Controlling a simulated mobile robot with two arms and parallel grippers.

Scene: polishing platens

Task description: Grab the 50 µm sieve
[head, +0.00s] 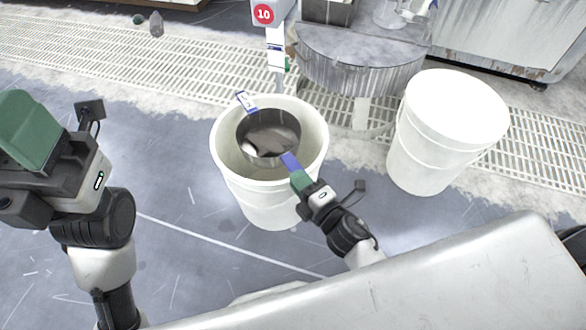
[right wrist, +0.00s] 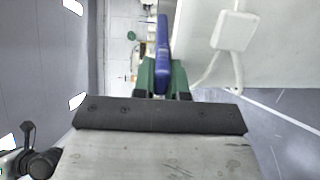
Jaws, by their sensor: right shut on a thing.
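The sieve is a round metal pan (head: 266,122) with a blue-tipped tab (head: 246,101) at its far side and a blue handle (head: 289,161) at its near side. It sits in the mouth of an open white bucket (head: 230,168). I cannot read a mesh size on it. My right gripper (head: 297,175), with green fingers, is shut on the near blue handle, which also shows between the fingers in the right wrist view (right wrist: 162,55). My left gripper (head: 30,130) is at the left, away from the bucket; its jaw opening is not clear.
A lidded white bucket (head: 455,105) stands at the right. Behind the buckets are a round metal vessel (head: 360,70), a post with a red "10" sign (head: 264,14) and a floor grating (head: 180,68). The floor left of the open bucket is clear.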

